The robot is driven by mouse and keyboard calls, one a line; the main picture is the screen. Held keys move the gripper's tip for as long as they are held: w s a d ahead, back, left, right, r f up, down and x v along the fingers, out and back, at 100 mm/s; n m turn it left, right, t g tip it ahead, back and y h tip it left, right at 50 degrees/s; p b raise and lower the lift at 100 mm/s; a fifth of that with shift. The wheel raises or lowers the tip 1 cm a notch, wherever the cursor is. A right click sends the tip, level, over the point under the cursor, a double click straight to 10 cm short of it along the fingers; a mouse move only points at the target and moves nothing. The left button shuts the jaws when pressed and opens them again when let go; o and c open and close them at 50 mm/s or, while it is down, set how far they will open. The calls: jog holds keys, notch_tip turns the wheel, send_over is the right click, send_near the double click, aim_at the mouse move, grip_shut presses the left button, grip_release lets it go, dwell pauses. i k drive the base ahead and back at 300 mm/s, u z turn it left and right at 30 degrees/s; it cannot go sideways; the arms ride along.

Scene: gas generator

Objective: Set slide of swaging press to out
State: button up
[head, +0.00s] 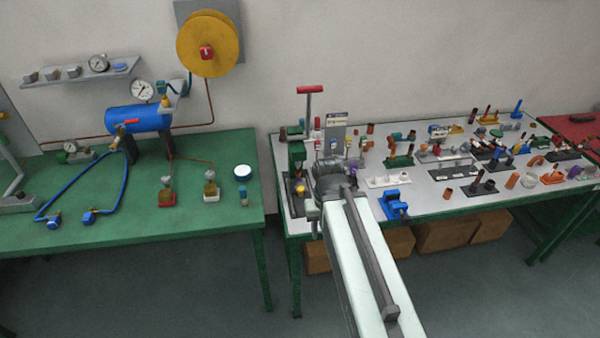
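My arm reaches from the bottom of the head view to the left end of the grey-topped table (427,206). My gripper (329,172) is at the far end of the arm, over the table's left part. Its fingers are largely hidden by the wrist, so I cannot see whether it is open or shut. A green upright device (297,152), possibly the swaging press, stands just left of and behind the gripper. A grey post with a red T-handle (310,89) rises behind it. I cannot make out the slide or its position.
A blue vise-like part (395,205) and a white block with holes (388,181) are right of the gripper. Many small fittings crowd the table farther right. A green table (120,222) with a blue tank (138,118) stands left, across a narrow gap.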

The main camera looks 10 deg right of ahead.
aim_at(299, 184)
jog(key=u, duration=0.05)
jog(key=i, duration=1.1)
jog(key=k, duration=0.5)
jog(key=u, duration=1.25)
jog(key=k, duration=0.5)
jog(key=u, duration=0.1)
jog(key=i, duration=0.45)
